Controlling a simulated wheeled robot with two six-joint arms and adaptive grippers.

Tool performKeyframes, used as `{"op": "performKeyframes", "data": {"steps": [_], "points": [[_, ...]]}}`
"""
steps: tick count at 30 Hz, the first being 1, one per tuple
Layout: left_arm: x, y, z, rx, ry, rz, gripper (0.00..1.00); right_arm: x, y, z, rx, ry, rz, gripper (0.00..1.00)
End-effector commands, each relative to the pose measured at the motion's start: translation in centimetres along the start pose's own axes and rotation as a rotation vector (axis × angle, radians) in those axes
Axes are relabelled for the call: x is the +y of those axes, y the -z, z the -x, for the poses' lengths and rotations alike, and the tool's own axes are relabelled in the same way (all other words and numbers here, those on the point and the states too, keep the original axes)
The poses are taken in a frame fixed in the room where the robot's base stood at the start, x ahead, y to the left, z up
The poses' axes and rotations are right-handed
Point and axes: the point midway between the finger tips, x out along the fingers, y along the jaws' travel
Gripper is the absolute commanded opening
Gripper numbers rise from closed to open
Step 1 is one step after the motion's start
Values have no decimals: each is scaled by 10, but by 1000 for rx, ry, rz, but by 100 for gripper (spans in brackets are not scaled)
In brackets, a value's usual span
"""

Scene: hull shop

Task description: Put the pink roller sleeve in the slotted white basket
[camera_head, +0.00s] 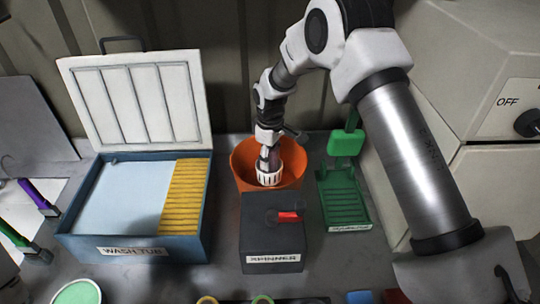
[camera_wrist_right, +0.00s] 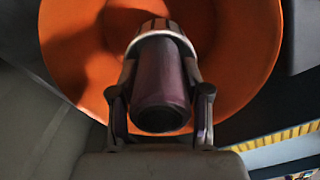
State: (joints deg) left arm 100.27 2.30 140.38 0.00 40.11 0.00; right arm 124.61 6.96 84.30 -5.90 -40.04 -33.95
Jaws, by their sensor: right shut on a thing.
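The pink roller sleeve (camera_wrist_right: 160,85) looks dull mauve in the right wrist view, a cylinder with a dark open near end. My right gripper (camera_wrist_right: 160,108) is shut on it, one finger on each side. In the head view the gripper (camera_head: 267,158) points down into the orange bowl. The slotted white basket (camera_head: 270,179) is inside the bowl, directly below the fingers. It also shows in the right wrist view (camera_wrist_right: 162,27), at the far end of the sleeve. I cannot tell how deep the sleeve reaches into it. My left gripper is out of view.
The orange bowl (camera_head: 243,165) stands behind a dark box labelled SPINNER (camera_head: 271,236) with a red lever (camera_head: 289,216). A blue wash tub (camera_head: 150,248) with its lid up is left. A green rack (camera_head: 342,207) and a grey cabinet (camera_head: 500,185) are right.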

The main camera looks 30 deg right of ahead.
Motion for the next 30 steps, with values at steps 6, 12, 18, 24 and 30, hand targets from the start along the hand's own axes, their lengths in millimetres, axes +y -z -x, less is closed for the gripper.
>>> {"op": "performKeyframes", "data": {"steps": [6, 12, 18, 24, 30], "points": [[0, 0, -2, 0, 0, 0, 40, 0, 0, -8, 0, 0, 0, 15], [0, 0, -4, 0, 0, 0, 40, 0, 0, -13, -1, 1, 0, 15], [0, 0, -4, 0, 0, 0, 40, -1, -1, -14, -5, 3, 0, 72], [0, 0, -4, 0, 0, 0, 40, -1, -1, -13, -3, 2, 0, 72], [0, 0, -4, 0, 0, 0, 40, 0, -1, -13, -2, 1, 0, 72]]}}
